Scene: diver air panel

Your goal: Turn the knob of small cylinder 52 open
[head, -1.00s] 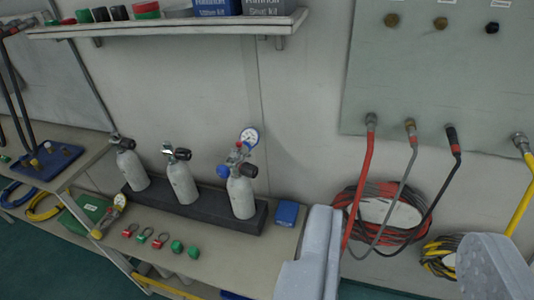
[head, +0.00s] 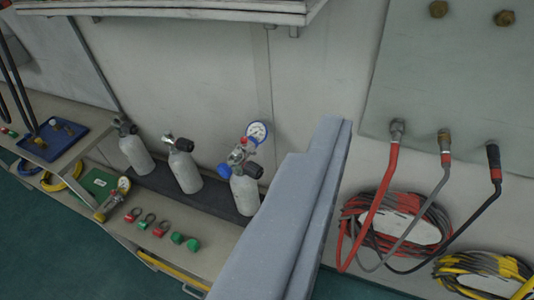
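Three small white cylinders stand upright in a dark rack on the bench: a left one (head: 136,154), a middle one (head: 185,170) and a right one (head: 244,192). Each has a black knob at its top. The right one also carries a blue knob and a round pressure gauge (head: 257,132). No number is legible, so I cannot tell which is cylinder 52. A grey part of my gripper (head: 290,220) rises from the bottom, right of the right cylinder, and hides the right end of the rack. No fingertips or gap show, and nothing is seen held.
Red rings (head: 146,220) and green caps (head: 185,241) lie at the bench front, beside a gauge fitting (head: 112,199). A shelf (head: 170,10) hangs above. Hoses hang from a wall panel (head: 440,80) at right, with coils below. Bare wall lies behind the cylinders.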

